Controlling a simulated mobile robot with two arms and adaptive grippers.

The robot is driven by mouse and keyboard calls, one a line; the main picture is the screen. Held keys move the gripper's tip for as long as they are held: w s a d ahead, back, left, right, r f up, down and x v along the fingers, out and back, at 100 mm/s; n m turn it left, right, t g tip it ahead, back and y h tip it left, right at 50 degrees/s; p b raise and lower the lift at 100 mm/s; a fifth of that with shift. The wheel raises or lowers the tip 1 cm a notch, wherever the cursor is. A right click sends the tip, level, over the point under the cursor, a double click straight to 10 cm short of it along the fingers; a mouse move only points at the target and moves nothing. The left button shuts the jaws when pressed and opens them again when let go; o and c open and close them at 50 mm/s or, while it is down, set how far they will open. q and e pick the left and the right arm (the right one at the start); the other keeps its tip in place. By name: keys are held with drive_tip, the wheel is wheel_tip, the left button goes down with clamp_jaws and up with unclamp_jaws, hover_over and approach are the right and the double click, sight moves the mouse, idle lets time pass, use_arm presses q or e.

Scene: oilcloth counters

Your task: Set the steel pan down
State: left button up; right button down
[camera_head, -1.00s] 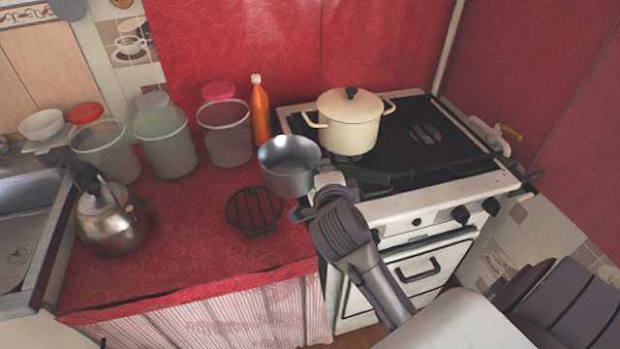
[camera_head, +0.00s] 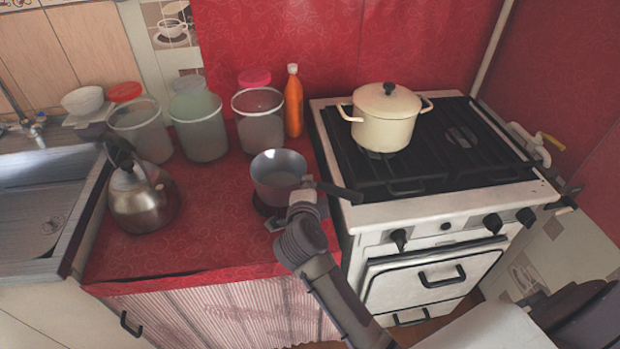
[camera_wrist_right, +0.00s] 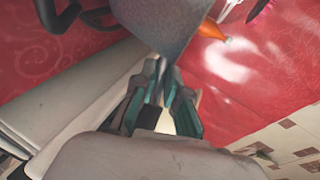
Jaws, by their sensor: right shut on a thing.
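The steel pan (camera_head: 279,172) is upright over the red counter, left of the stove, with its dark handle pointing right. My right gripper (camera_head: 303,198) is shut on the pan at its near side, by the handle's base. In the right wrist view the gripper's teal fingers (camera_wrist_right: 165,92) are closed against the grey pan (camera_wrist_right: 172,25). The black trivet (camera_head: 264,206) is mostly hidden below the pan. I cannot tell whether the pan touches it. My left gripper is not in view.
A cream pot (camera_head: 386,118) stands on the stove (camera_head: 440,165) to the right. A kettle (camera_head: 143,197) stands at the left by the sink (camera_head: 40,205). Several canisters (camera_head: 203,128) and an orange bottle (camera_head: 293,102) line the back. The counter's front left (camera_head: 190,245) is clear.

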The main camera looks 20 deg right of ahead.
drive_tip(key=shift+w+f, duration=0.1)
drive_tip(key=shift+f, duration=0.5)
drive_tip(key=c, duration=1.2)
unclamp_jaws()
drive_tip(key=shift+f, duration=0.2)
drive_tip(key=v, duration=1.2)
drive_tip(key=shift+r, duration=0.2)
